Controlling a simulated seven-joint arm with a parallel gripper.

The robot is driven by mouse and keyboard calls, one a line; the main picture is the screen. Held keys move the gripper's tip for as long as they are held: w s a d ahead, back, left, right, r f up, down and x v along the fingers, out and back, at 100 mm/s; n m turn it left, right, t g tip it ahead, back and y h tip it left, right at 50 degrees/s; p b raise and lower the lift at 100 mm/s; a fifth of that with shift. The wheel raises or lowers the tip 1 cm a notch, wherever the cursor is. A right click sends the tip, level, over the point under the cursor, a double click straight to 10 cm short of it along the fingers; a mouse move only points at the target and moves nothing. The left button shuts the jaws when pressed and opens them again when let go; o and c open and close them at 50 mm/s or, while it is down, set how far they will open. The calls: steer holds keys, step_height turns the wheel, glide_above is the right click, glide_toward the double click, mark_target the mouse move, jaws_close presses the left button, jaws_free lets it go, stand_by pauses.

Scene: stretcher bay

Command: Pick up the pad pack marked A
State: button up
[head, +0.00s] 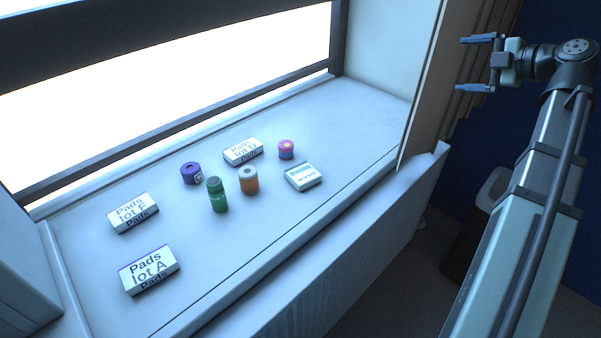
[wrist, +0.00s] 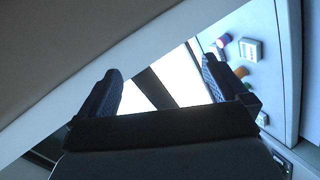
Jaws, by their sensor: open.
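The pad pack marked "Pads lot A" (head: 149,269) is a white box with dark print, lying flat at the near left of the window sill in the head view. A similar pack marked "Pads lot F" (head: 133,212) lies just behind it, and one marked "Pads lot D" (head: 243,151) lies farther back. My gripper (head: 476,64) is at the upper right of the head view, far from the packs, open and empty. Its two dark fingers also show apart in the wrist view (wrist: 160,84). I cannot make out the lot A pack in the wrist view.
On the sill (head: 345,115) stand a green bottle (head: 217,196), an orange jar (head: 249,181), a purple roll (head: 191,173), a pink roll (head: 286,149) and a white-and-teal box (head: 304,177). A wall edge and curtain stand between my gripper and the sill's right end.

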steer(key=w+a+f+n+g, duration=0.1)
steer(key=w+a+f+g, duration=0.15)
steer(key=a, duration=0.85)
steer(key=w+a+f+g, duration=0.1)
steer(key=a+f+g, duration=0.25)
steer(key=a, duration=0.75)
steer(key=s+a+f+n+g+h, duration=0.1)
steer(key=s+a+f+g, duration=0.2)
steer(key=a, duration=0.8)
steer(key=s+a+f+h, duration=0.15)
steer(key=a+f, duration=0.25)
steer(key=a, duration=0.7)
steer(key=n+g+h, duration=0.1)
steer(key=n+h, duration=0.1)
steer(key=h, duration=0.4)
glide_above(147, 266)
step_height(147, 266, down, 9)
steer(key=shift+f, duration=6.45)
steer(key=c, duration=1)
steer(key=shift+r, duration=0.1)
